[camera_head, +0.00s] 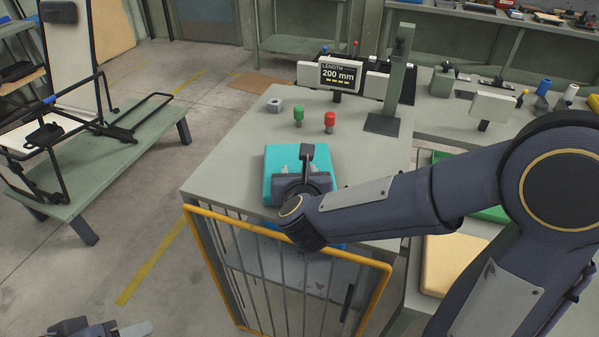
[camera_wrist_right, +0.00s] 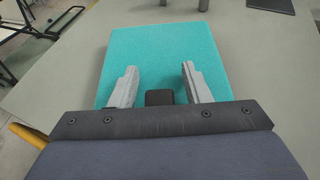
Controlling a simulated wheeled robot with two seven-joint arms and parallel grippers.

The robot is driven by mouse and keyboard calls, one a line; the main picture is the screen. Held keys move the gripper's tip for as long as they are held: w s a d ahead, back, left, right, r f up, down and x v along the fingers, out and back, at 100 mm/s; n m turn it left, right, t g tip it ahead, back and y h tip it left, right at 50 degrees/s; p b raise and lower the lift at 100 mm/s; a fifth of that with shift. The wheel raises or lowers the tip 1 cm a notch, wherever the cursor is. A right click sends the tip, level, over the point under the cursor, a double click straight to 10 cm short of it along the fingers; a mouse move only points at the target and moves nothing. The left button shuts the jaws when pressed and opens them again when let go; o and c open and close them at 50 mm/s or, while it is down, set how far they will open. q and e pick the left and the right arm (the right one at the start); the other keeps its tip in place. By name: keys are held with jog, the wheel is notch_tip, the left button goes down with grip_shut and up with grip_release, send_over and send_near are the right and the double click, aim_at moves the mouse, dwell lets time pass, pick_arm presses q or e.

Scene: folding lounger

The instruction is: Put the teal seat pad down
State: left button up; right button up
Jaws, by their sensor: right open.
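The teal seat pad (camera_head: 277,157) lies on the grey worktable (camera_head: 228,163), near its front edge by the yellow-railed guard. It also fills the middle of the right wrist view (camera_wrist_right: 165,48). My right gripper (camera_head: 296,168) is over the pad's near part. In the wrist view its two grey fingers (camera_wrist_right: 158,82) are spread apart above the teal surface, with nothing visible between them but the pad's face and a dark block. The wrist hides the pad's near edge. Part of my left gripper (camera_head: 130,328) shows at the bottom left; its jaws are unclear.
A green button (camera_head: 298,114), a red button (camera_head: 330,120) and a hex nut (camera_head: 274,105) stand behind the pad. A display reading 200 mm (camera_head: 341,76) and a grey post (camera_head: 398,75) are farther back. A black lounger frame (camera_head: 95,125) is on a bench at left.

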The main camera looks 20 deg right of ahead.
jog(key=shift+s+r, duration=0.15)
jog(key=shift+r, duration=0.1)
jog(key=v, duration=1.2)
notch_tip(320, 180, up, 4)
jog(key=w+n+t+y, duration=0.15)
jog(key=n+y, duration=0.45)
jog(key=n, duration=0.6)
jog(key=s+d+f+n+g, duration=0.4)
jog(key=s+n, duration=0.4)
jog(key=n, duration=0.4)
jog(key=s+d+f+n+g, duration=0.5)
jog(key=s+n, duration=0.3)
jog(key=n, duration=0.4)
jog(key=shift+d+f+n+y+p, duration=0.2)
jog(key=shift+f+n+y+p, duration=0.15)
jog(key=shift+f, duration=0.4)
